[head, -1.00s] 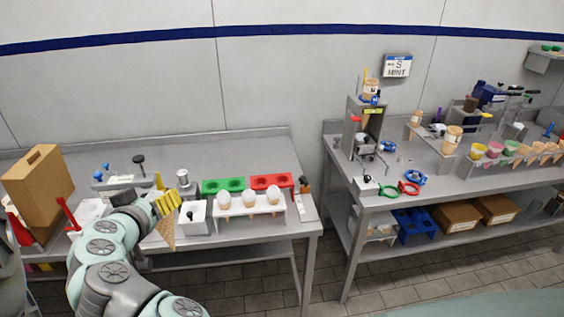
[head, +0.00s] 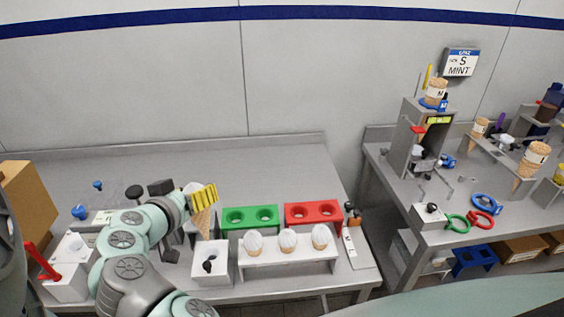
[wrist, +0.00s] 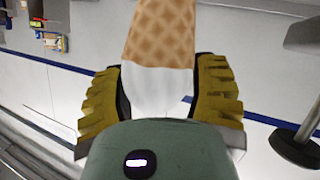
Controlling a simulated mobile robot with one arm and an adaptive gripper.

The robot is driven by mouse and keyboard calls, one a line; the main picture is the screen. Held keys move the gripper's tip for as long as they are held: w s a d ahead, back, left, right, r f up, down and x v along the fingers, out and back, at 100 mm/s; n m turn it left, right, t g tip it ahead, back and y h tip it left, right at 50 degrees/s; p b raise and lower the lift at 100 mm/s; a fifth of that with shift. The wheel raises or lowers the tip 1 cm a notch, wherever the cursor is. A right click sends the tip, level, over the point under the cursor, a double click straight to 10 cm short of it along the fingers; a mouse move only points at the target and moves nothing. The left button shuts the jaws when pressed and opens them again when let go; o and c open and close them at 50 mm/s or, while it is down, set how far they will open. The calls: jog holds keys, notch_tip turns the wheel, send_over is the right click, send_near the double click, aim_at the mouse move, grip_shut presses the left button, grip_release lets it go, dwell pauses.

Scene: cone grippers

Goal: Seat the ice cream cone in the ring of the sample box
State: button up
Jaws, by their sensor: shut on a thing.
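My gripper (head: 203,197) has yellow ribbed fingers and is shut on the ice cream cone (head: 203,222), above the left bench. The cone hangs roughly upright, waffle point down, with white showing at its top. In the wrist view the fingers (wrist: 160,98) press the cone's white part from both sides, and the waffle part (wrist: 160,35) extends away. In the head view the cone's lower end overlaps the back edge of a white box (head: 203,275) with a black piece in its top. I cannot tell whether they touch. I cannot make out which box is the sample box.
A white rack (head: 290,258) with three topped cones stands right of the white box. Green (head: 250,219) and red (head: 314,214) two-hole blocks stand behind it. A red-handled white device (head: 68,290) is at left. A second bench (head: 455,182) stands across a gap at right.

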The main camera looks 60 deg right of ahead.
aim_at(204, 234)
notch_tip(204, 234, down, 9)
jog(key=b, duration=0.7)
jog(key=shift+s+b, duration=0.1)
jog(key=shift+b, duration=0.25)
jog(key=shift+f+b, duration=1.7)
jog(key=shift+b, duration=0.3)
jog(key=o, duration=0.9)
jog(key=shift+a, duration=0.1)
jog(key=shift+o, duration=0.2)
jog(key=v, duration=0.7)
jog(key=shift+f, duration=0.1)
jog(key=shift+a, duration=0.25)
jog(key=shift+r, duration=0.2)
